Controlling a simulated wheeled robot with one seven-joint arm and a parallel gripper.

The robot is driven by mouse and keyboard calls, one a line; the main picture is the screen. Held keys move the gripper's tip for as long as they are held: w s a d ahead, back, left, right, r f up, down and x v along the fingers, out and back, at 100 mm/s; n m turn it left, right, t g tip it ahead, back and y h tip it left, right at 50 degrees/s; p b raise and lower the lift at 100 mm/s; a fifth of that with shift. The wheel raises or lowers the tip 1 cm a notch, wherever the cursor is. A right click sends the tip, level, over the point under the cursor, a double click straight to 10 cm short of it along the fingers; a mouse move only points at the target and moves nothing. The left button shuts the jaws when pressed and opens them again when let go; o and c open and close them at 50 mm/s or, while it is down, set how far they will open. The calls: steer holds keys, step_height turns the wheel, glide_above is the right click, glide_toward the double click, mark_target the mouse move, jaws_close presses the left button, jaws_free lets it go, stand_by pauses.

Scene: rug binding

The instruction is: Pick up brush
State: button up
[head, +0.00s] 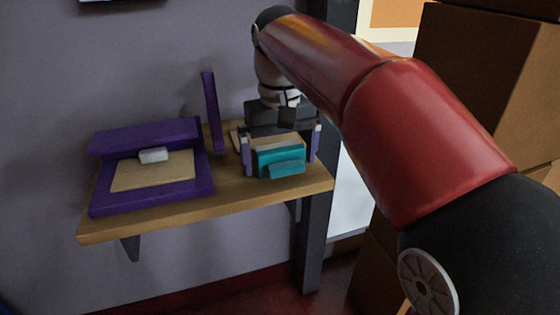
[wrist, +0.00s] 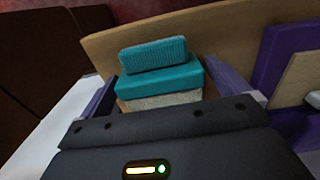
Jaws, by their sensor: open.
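A teal block with a smaller ridged teal piece on its front and a beige speckled layer behind it, apparently the brush (head: 281,158), is on the wooden shelf. It also shows in the wrist view (wrist: 165,80). My gripper (head: 281,165) is above the shelf at its right part, pointing down. Its two purple-grey fingers are apart, one on either side of the teal block. In the wrist view my gripper (wrist: 170,88) has the block between its fingers. Narrow gaps seem to show at the sides; contact cannot be made out. The dark gripper body hides the block's rear.
The wooden shelf (head: 220,209) is fixed to a grey wall. A purple open case (head: 150,200) with a beige panel and a small white block (head: 153,155) fills its left part. A purple upright strip (head: 211,115) stands behind. Brown boxes (head: 490,75) are stacked at the right.

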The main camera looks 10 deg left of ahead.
mark_target(280, 148)
steer(key=shift+c, duration=0.3)
steer(key=shift+r, duration=0.1)
steer(key=c, duration=1)
step_height(280, 148, up, 10)
steer(key=shift+p, duration=0.65)
